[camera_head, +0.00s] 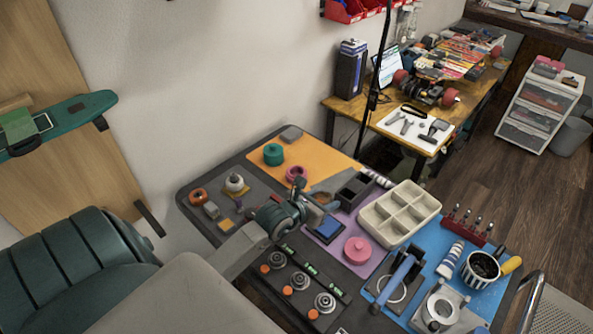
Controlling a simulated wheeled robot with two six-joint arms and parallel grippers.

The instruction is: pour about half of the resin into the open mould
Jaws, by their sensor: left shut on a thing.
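My left gripper (308,211) reaches over the middle of the work table from the lower left. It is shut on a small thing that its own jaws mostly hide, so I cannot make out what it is. A blue pad (327,229) lies just below the jaws, and a dark open box (354,189) stands to their right. I cannot tell for sure which thing is the resin or the open mould. A striped cup (481,268) with dark contents stands at the right of the table. My right gripper is not in view.
A cream compartment tray (390,233) stands right of centre, near a pink round lid (357,250). Several metal parts (324,303) stand in front. A red rack (467,224) and clamp-like fixture with a blue handle (397,272) occupy the right. The orange mat (315,157) has bare room.

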